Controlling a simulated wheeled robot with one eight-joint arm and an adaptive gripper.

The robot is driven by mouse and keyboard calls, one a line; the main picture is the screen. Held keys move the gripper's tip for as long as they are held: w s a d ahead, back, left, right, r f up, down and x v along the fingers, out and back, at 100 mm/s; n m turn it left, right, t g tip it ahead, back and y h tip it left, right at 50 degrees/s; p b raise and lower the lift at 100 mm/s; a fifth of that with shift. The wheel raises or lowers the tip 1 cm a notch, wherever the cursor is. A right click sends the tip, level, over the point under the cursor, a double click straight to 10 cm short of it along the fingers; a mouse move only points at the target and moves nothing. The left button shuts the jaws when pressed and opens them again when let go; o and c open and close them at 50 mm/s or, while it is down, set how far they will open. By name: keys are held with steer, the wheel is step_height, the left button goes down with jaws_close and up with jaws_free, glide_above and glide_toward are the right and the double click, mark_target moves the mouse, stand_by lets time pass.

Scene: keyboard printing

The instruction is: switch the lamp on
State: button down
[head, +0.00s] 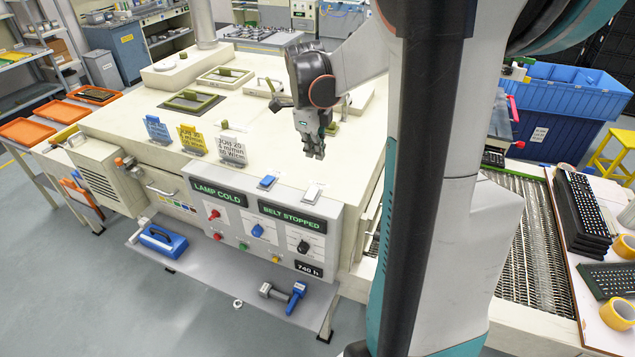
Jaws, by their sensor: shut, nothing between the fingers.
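The control panel (330,222) stands at the front of the big cream machine. Its left display (218,191) reads LAMP COLD. Below that display are a red knob (215,214) and a red button (217,236). A blue knob (257,230), a black knob (303,246), a green button (243,247) and an orange button (276,260) sit further right. Which control works the lamp is too small to read. My gripper (314,154) is shut and empty, pointing down above the machine's top, behind the panel and apart from it.
The second display (292,216) reads BELT STOPPED. A blue piece (267,181) and a white piece (313,191) stand on the panel's top edge. Blue, yellow and white cards (192,140) stand left of my gripper. A shelf (205,283) juts out below. My arm hides the middle right.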

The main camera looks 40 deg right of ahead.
glide_toward(319, 193)
steer(key=f, duration=0.3)
steer(key=d+f, duration=0.1)
steer(key=f, duration=0.1)
steer(key=shift+w, duration=0.15)
steer(key=shift+w+d+f+g+y+b, duration=0.1)
steer(key=shift+d+f+g+y+b, duration=0.15)
steer(key=shift+f+y+b, duration=0.3)
steer(key=shift+a+r, duration=0.1)
steer(key=shift+r, duration=0.05)
steer(key=shift+s+a+r, duration=0.2)
steer(key=shift+s+a, duration=0.1)
steer(key=shift+a, duration=0.4)
